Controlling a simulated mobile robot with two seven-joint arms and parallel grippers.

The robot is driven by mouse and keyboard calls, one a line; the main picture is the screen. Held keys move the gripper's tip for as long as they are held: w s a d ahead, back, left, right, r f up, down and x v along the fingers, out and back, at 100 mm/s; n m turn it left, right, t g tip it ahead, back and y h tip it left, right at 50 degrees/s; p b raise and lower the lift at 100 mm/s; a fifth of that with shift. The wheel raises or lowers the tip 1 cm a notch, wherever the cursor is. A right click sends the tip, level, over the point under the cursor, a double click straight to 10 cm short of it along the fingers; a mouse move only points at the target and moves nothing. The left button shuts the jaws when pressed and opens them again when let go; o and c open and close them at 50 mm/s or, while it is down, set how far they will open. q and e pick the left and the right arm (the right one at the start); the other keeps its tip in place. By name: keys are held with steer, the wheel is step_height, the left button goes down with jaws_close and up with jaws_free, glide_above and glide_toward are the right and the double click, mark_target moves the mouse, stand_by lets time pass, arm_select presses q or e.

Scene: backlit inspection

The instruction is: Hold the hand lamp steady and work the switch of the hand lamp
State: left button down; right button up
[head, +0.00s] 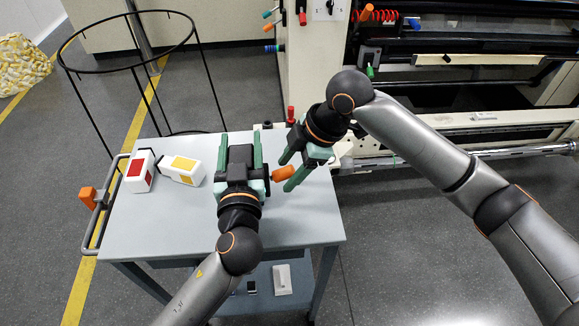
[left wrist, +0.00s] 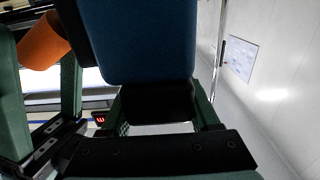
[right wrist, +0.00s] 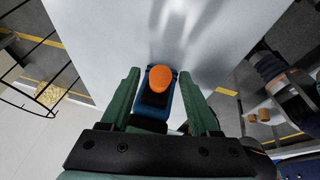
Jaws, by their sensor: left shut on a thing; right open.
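The hand lamp shows as a dark body (head: 240,156) with an orange knob-like part (head: 284,173) on its right side. My left gripper (head: 240,140) is shut on the lamp and holds it over the table. In the left wrist view the lamp's blue body (left wrist: 140,45) fills the top, with the orange part (left wrist: 42,45) at upper left. My right gripper (head: 286,174) is open, its fingers either side of the orange part. In the right wrist view the orange part (right wrist: 160,77) and blue housing (right wrist: 167,105) lie between the open fingers; contact cannot be told.
A pale table (head: 180,222) is below. A white box with a red label (head: 140,172) and one with a yellow label (head: 183,168) stand at its left. A black wire hoop frame (head: 62,62) stands behind left; a large machine (head: 315,60) stands behind right. The table's front is clear.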

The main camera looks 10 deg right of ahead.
arm_select(q)
steer(key=shift+f, duration=0.45)
arm_select(e)
jaws_close()
steer(key=shift+d+f, duration=0.1)
steer(key=shift+f, duration=0.05)
steer(key=f+y, duration=0.1)
steer(key=y, duration=0.1)
steer(key=f+y, duration=0.1)
steer(key=y, duration=0.1)
steer(key=shift+s+d+f, duration=0.1)
steer(key=shift+d, duration=0.3)
steer(key=y, duration=0.1)
steer(key=f+y, duration=0.1)
steer(key=y, duration=0.1)
steer(key=shift+f+m+y, duration=0.2)
steer(key=shift+m+y, duration=0.1)
arm_select(q)
steer(key=shift+s, duration=0.1)
arm_select(e)
steer(key=shift+a+f+y, duration=0.15)
steer(key=shift+f+y, duration=0.3)
steer(key=shift+y, duration=0.65)
jaws_free()
